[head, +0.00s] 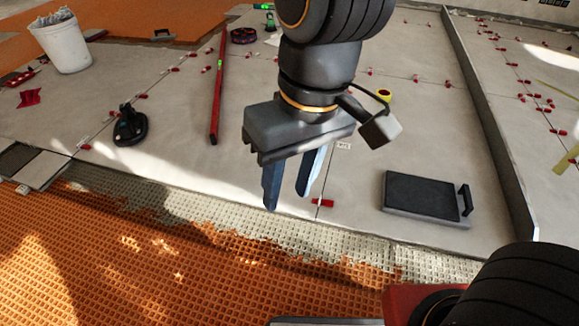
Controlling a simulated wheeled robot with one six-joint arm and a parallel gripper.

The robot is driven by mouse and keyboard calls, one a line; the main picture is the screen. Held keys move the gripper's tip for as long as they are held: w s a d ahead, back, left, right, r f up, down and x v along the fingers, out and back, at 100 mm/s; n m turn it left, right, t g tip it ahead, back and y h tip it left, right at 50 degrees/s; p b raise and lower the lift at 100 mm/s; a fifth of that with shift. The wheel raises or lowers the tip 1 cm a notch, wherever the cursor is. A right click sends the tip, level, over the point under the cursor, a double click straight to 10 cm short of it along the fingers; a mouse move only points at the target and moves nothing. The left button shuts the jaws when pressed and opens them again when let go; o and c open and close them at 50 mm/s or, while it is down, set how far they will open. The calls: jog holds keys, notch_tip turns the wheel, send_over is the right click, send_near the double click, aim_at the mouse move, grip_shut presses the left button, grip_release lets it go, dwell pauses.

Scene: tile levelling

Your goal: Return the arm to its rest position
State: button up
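My gripper (288,203) hangs in the upper middle of the head view, fingers pointing down over the edge of the grey tiled floor (185,165). Its two blue-grey fingers stand apart with a clear gap and nothing between them. A small camera-like block sits on the right side of my wrist. A red clip (322,203) shows just right of the fingertips; I cannot tell the height between them. The upper part of my arm runs out of the top of the picture.
A black-padded float (425,195) lies right. A suction cup (130,125), a long red level (217,90) and a white bucket (62,42) are left. An upright-looking grey strip (485,110) runs along the right. Orange waffle matting (150,255) fills the front.

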jog(key=shift+s, duration=0.55)
jog(key=shift+r+p, duration=0.55)
jog(key=shift+r, duration=0.1)
dwell(0.4)
jog(key=d+r+m+p, duration=0.2)
jog(key=d+r+p, duration=0.5)
jog(key=p, duration=0.5)
jog(key=d+r+m+h+p, duration=0.1)
jog(key=d+r+m+p, duration=0.1)
jog(key=d+r+p, duration=0.5)
jog(key=d+r+m+p, duration=0.3)
jog(key=d+r+p, duration=0.4)
jog(key=r+p, duration=0.8)
jog(key=p, duration=0.4)
jog(key=shift+h, duration=0.3)
